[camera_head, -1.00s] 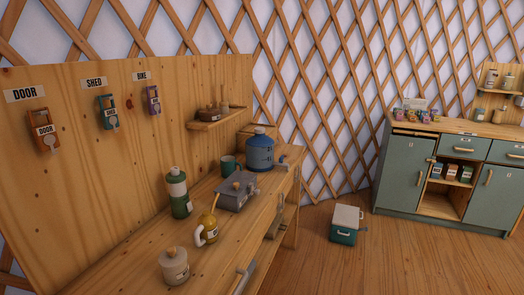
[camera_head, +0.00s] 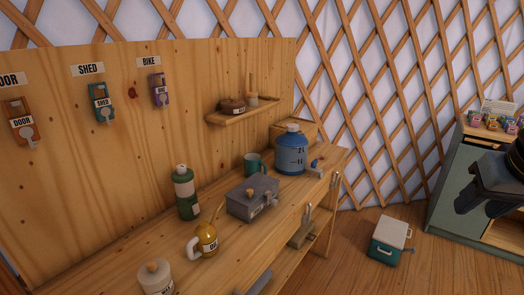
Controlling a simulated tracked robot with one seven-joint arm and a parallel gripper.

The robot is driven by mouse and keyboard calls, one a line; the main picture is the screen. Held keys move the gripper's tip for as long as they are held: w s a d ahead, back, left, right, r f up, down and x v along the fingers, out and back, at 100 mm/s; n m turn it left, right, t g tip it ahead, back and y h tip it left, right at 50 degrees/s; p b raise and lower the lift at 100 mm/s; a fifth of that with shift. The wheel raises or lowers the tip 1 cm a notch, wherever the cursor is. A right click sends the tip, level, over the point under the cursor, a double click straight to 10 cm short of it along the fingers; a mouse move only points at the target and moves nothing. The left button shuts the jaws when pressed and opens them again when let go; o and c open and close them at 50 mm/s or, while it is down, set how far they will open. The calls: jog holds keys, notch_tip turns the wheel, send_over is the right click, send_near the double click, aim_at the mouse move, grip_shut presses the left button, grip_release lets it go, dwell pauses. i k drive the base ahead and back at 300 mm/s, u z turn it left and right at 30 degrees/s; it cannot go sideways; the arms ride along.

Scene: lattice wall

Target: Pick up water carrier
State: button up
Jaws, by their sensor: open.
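The water carrier (camera_head: 291,155) is a blue jug with a pale lid and dark level marks on its side. It stands upright at the far end of the wooden workbench (camera_head: 226,263), in front of the lattice wall. My gripper (camera_head: 484,187) shows as a dark shape at the right edge of the head view, partly cut off. It is open, well to the right of the water carrier and apart from it.
A green mug (camera_head: 254,165), a grey metal box (camera_head: 252,198), a green bottle (camera_head: 185,192), a yellow oil can (camera_head: 206,241) and a pale canister (camera_head: 155,278) stand on the bench. A small shelf (camera_head: 236,116) hangs above. A cooler (camera_head: 390,240) sits on the floor.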

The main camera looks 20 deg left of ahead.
aim_at(290, 148)
jog(key=u, duration=0.45)
jog(key=i, duration=1.05)
jog(key=u, duration=0.5)
jog(key=k, duration=0.65)
jog(key=u, duration=0.3)
jog(key=i, duration=0.7)
jog(key=z, duration=0.15)
